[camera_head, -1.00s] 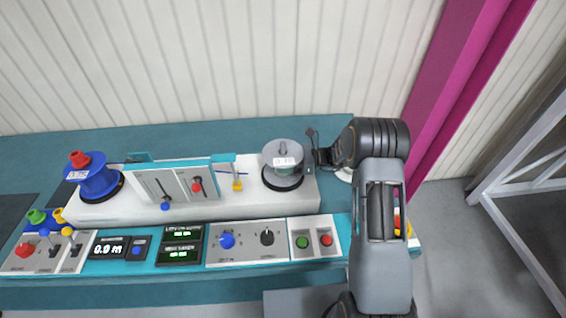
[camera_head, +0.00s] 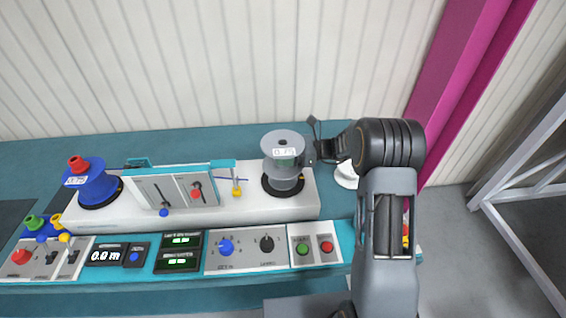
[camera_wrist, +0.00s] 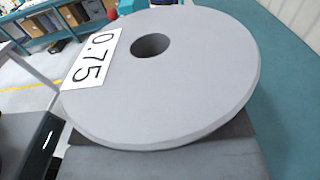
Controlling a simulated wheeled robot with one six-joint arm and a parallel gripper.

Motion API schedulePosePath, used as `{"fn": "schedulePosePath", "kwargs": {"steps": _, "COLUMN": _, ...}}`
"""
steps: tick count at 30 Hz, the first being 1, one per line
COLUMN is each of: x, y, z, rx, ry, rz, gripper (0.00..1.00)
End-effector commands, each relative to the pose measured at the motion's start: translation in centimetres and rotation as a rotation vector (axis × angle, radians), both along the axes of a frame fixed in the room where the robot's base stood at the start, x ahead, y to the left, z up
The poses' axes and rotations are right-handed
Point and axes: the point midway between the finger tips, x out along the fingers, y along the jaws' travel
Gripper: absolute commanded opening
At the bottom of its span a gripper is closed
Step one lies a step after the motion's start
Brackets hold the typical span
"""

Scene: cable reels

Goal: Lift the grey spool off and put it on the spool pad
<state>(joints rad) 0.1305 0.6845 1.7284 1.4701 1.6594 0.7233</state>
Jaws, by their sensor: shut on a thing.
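The grey spool (camera_head: 283,144), with a 0.75 label, is upright above the black round base (camera_head: 270,186) at the right end of the white machine. Its lower part is above the base; I cannot tell whether it is fully clear of the spindle. My gripper (camera_head: 312,151) is shut on the spool from the right, its fingers partly hidden by the spool and the arm. In the wrist view the spool's top flange (camera_wrist: 190,85) fills most of the picture, with its centre hole showing. I cannot identify the spool pad for certain; a dark flat patch (camera_head: 14,214) lies at the far left.
A blue spool (camera_head: 98,188) with a red cap stands at the machine's left end. A tilted lever panel (camera_head: 180,188) and a yellow post (camera_head: 237,188) stand between the spools. Control panels (camera_head: 232,243) line the front. A white round thing (camera_head: 346,177) is partly behind my arm.

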Motion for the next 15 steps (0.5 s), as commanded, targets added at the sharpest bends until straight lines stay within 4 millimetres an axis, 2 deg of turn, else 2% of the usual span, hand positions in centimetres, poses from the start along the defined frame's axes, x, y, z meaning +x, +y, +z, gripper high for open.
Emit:
{"fn": "schedulePosePath", "kwargs": {"steps": 6, "x": 0.0, "y": 0.0, "z": 3.9, "rx": 0.0, "ry": -0.005, "rz": 0.0, "gripper": 0.11}}
{"fn": "schedulePosePath", "kwargs": {"steps": 15, "x": 0.0, "y": 0.0, "z": 8.4, "rx": 0.001, "ry": -0.004, "rz": 0.0, "gripper": 0.11}}
